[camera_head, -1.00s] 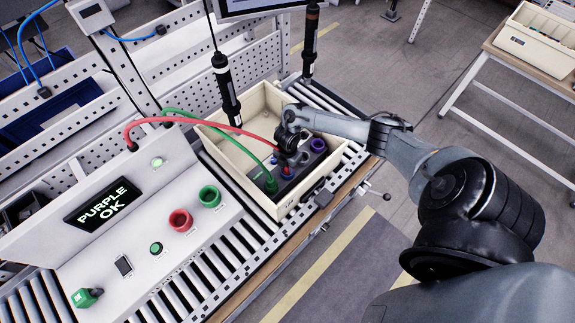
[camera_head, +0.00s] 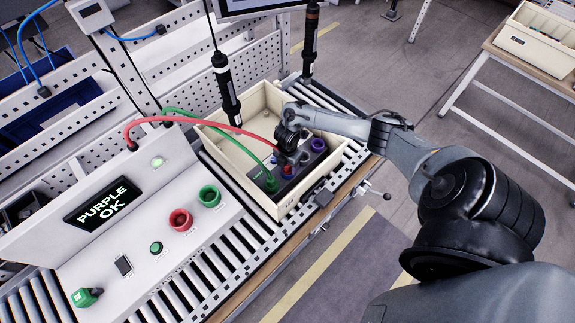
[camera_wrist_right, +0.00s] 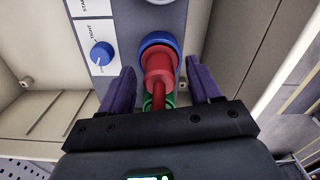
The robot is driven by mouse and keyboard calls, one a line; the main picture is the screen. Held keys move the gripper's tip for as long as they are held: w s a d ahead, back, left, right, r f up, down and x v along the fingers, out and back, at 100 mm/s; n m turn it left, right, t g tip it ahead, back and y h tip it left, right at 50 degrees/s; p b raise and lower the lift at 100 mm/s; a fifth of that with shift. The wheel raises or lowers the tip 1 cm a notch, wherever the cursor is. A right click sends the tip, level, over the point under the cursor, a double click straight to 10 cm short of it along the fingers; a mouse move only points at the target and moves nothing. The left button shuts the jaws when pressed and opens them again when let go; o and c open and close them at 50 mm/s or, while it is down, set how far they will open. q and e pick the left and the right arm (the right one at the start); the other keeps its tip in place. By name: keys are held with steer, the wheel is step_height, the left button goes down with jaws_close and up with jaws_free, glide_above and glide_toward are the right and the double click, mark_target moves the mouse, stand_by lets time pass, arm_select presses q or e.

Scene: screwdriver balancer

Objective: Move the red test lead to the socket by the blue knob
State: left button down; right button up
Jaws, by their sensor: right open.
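The red test lead (camera_head: 205,124) arches from the white test panel into the cream box. In the right wrist view its red plug (camera_wrist_right: 158,68) stands at a blue-ringed socket (camera_wrist_right: 160,40), beside the blue knob (camera_wrist_right: 102,53); its tip is hidden, so I cannot tell how deep it sits. My right gripper (camera_wrist_right: 162,80) is open, with its purple fingers on either side of the plug and a gap at each side. In the head view the right gripper (camera_head: 291,158) is over the dark device (camera_head: 306,170). My left gripper is not in view.
A green lead (camera_head: 236,147) runs to the device's near left end. The cream box (camera_head: 222,148) walls surround the device on the roller conveyor. The panel display (camera_head: 103,205) reads PURPLE OK.

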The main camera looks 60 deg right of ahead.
step_height(320, 180, up, 10)
steer(key=shift+r+p, duration=0.1)
steer(key=shift+p, duration=0.4)
